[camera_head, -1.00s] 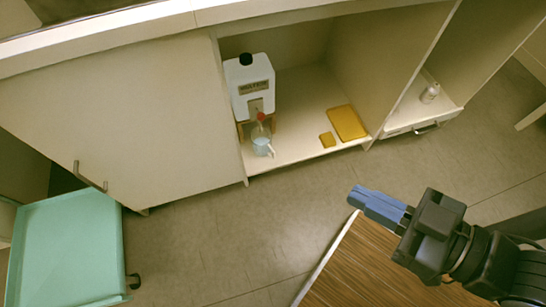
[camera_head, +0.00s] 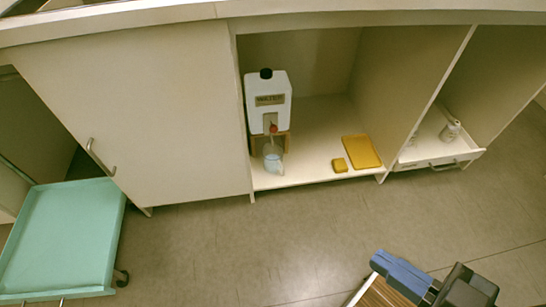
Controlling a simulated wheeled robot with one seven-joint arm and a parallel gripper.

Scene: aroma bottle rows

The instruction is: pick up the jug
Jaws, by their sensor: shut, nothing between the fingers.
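The jug (camera_head: 273,162) is a small clear vessel with bluish contents and a pale handle on its right. It stands on the cabinet's bottom shelf (camera_head: 310,162), under the red tap of a white container (camera_head: 267,100) with a black cap. My gripper (camera_head: 376,262) is at the lower right, with blue fingers shut and empty. It is outside the cabinet, well apart from the jug, in front of it and to its right.
A yellow board (camera_head: 362,151) and a small yellow block (camera_head: 340,165) lie on the shelf right of the jug. A drawer (camera_head: 440,152) holds small bottles. A green cart (camera_head: 62,238) stands at left. Open floor (camera_head: 240,240) lies before the cabinet.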

